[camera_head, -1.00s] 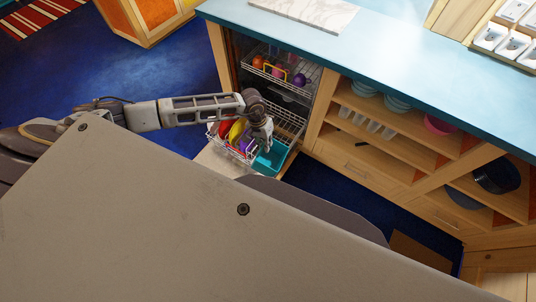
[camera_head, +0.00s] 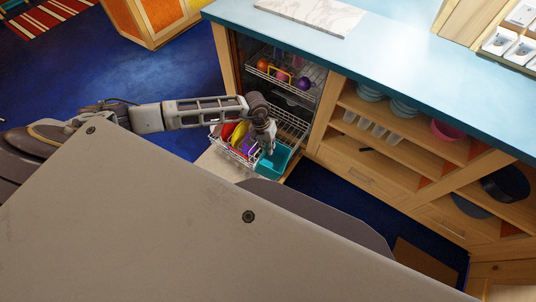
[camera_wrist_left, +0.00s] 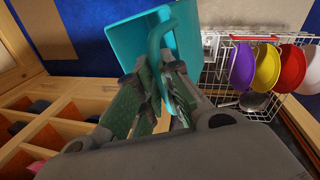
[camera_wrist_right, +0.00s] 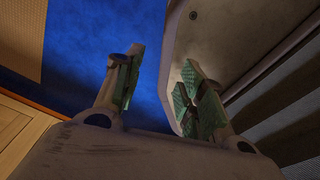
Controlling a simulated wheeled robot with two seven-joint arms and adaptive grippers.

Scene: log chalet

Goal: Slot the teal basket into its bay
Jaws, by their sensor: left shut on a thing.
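The teal basket (camera_head: 275,164) is at the front right of the pulled-out lower dishwasher rack (camera_head: 236,151). It also shows in the left wrist view (camera_wrist_left: 120,42), beside the white rack wires (camera_wrist_left: 222,70), with its looped handle running up between my fingers. My left gripper (camera_head: 268,147) is over the basket and shut on its handle; its fingers also show in the left wrist view (camera_wrist_left: 158,90). I cannot make out the bay or whether the basket touches the rack. My right gripper (camera_wrist_right: 165,85) is open and empty in the right wrist view, over blue floor.
The lower rack holds red, yellow and purple plates (camera_wrist_left: 266,66). The upper rack (camera_head: 283,75) holds colored cups. The open dishwasher door (camera_head: 214,167) lies below. Wooden shelves (camera_head: 390,150) with bowls stand right, under a blue countertop (camera_head: 400,75). Blue floor is free at left.

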